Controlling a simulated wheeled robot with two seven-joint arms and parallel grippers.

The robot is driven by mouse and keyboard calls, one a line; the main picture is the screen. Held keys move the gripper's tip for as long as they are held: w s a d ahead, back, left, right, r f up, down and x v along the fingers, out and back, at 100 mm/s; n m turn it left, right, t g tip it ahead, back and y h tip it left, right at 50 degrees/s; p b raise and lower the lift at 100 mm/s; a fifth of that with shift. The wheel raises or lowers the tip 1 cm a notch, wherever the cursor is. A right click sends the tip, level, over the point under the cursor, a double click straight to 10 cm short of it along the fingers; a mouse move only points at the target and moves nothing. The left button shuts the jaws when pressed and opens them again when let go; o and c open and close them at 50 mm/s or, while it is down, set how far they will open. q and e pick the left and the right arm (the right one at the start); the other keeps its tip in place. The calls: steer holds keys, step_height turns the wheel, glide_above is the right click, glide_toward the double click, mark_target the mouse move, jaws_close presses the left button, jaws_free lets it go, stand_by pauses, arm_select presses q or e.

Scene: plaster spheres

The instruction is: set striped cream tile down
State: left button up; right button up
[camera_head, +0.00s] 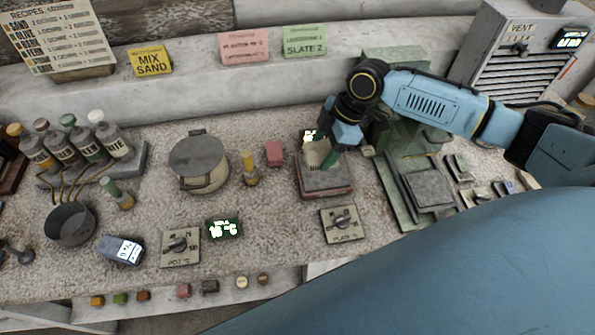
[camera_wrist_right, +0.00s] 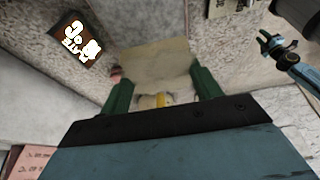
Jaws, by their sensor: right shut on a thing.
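My right gripper (camera_head: 332,142) comes in from the right and is shut on the striped cream tile (camera_head: 316,152). The tile is over the square hot plate (camera_head: 324,180) with a dark top and reddish sides; whether it touches the plate I cannot tell. In the right wrist view the pale tile (camera_wrist_right: 158,62) sticks out from between the green fingers of my right gripper (camera_wrist_right: 162,85); its stripes do not read clearly there. A small blue jointed part in that view's upper right looks like my left gripper (camera_wrist_right: 272,44), too small to read its jaws.
A small lit display (camera_head: 308,136) stands just behind the plate, and a dial panel (camera_head: 344,223) lies in front. A grey slab (camera_head: 429,188) on a green base lies to the right.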

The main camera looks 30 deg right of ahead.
steer(key=shift+w+d+r, duration=0.1)
steer(key=shift+w+d, duration=0.1)
steer(key=shift+d, duration=0.25)
steer(key=shift+w+d+r, duration=0.1)
steer(key=shift+w+d, duration=0.05)
steer(key=shift+d, duration=0.25)
steer(key=shift+p, duration=0.35)
steer(key=shift+f+b, duration=1.4)
steer(key=shift+f, duration=1.4)
steer(key=shift+p, duration=0.65)
steer(key=shift+f+b, duration=0.4)
steer(key=shift+f, duration=0.3)
steer(key=o, duration=1.2)
